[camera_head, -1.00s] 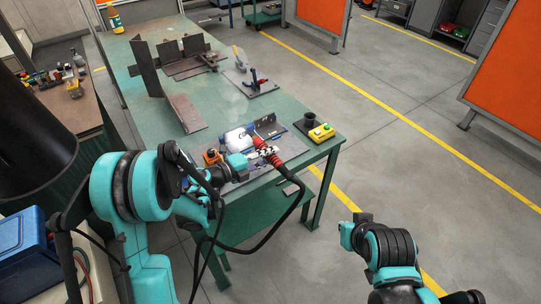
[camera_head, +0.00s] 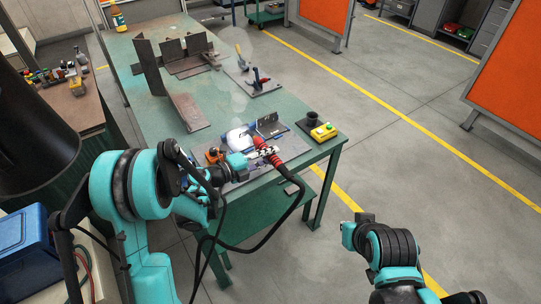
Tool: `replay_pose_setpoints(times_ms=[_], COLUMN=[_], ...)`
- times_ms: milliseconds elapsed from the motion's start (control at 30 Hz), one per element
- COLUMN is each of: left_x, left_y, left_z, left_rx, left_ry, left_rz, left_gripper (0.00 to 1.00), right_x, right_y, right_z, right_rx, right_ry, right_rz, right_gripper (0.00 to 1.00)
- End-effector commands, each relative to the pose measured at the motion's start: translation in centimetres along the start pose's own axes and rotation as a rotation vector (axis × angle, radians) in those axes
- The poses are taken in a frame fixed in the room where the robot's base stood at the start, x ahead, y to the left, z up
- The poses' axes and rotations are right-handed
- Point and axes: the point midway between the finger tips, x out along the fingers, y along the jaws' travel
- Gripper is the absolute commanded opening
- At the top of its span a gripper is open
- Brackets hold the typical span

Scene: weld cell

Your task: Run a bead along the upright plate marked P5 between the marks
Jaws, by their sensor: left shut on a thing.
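My left gripper (camera_head: 254,158) is over the near end of the green table. It is shut on the welding torch (camera_head: 271,156), whose red handle part and black cable show; the cable hangs down past the table edge. Just behind the torch a small dark upright plate (camera_head: 268,122) stands on a flat plate; I cannot read a P5 mark or see the bead marks. Whether the torch tip touches anything is too small to tell. My right arm is at the lower right, and its gripper (camera_head: 352,232) hangs over the floor, away from the table; its fingers cannot be made out.
A yellow box with buttons (camera_head: 323,131) and a dark cup (camera_head: 311,118) stand at the table's right corner. An orange item (camera_head: 213,155) sits left of the torch. Steel plates (camera_head: 184,108) and a clamp (camera_head: 259,79) stand farther back.

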Motion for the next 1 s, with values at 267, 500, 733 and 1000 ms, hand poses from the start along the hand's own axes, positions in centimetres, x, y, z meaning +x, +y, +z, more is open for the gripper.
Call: replay_pose_setpoints(times_ms=[267, 500, 733, 1000], left_x=[-0.26, -0.47, -0.66, -0.89], left_y=[-0.01, 0.02, 0.05, 0.09], left_z=[0.02, 0.03, 0.03, 0.02], left_rx=[-0.001, -0.001, 0.0, 0.0], left_ry=[-0.001, -0.001, -0.001, 0.0], left_rz=[-0.001, -0.001, -0.001, -0.001], left_gripper=[0.0, 0.0, 0.0, 0.0], right_x=[-0.01, -0.01, -0.01, -0.01], right_y=[0.0, 0.0, 0.0, 0.0], right_z=[-0.01, -0.01, 0.0, -0.01], right_rx=[0.0, 0.0, 0.0, 0.0], right_ry=[0.0, 0.0, 0.0, 0.0], right_rz=[0.0, 0.0, 0.0, 0.0], right_gripper=[0.0, 0.0, 0.0, 0.0])
